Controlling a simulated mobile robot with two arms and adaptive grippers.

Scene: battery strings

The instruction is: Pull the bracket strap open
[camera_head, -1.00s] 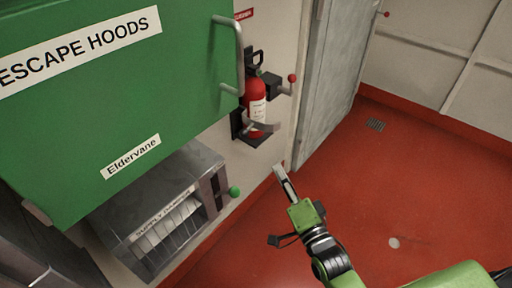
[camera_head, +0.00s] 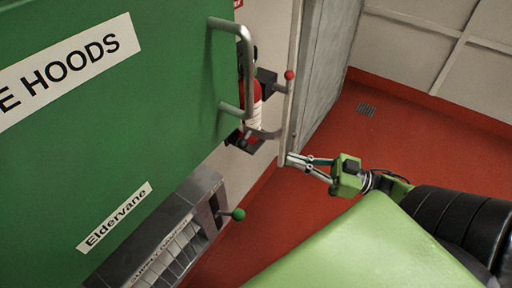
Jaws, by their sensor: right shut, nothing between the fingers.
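The red fire extinguisher (camera_head: 254,110) hangs on the wall, partly hidden behind the green cabinet's handle. A black bracket block (camera_head: 266,78) beside it carries a short arm with a red ball knob (camera_head: 289,75). A grey curved piece (camera_head: 266,134), low in front of the extinguisher, may be part of the bracket strap; I cannot tell whether the strap is fastened. My right gripper (camera_head: 288,160) is shut and empty, its fingertips just below and right of that piece, near the grey door frame. Any contact cannot be made out. My left gripper is out of view.
The green escape hoods cabinet (camera_head: 110,130) with its grey handle (camera_head: 246,60) fills the left. Below it a grey supply unit (camera_head: 165,235) has a green knob (camera_head: 238,214) sticking out. A grey door (camera_head: 325,70) stands behind. The red floor (camera_head: 400,130) is clear at right.

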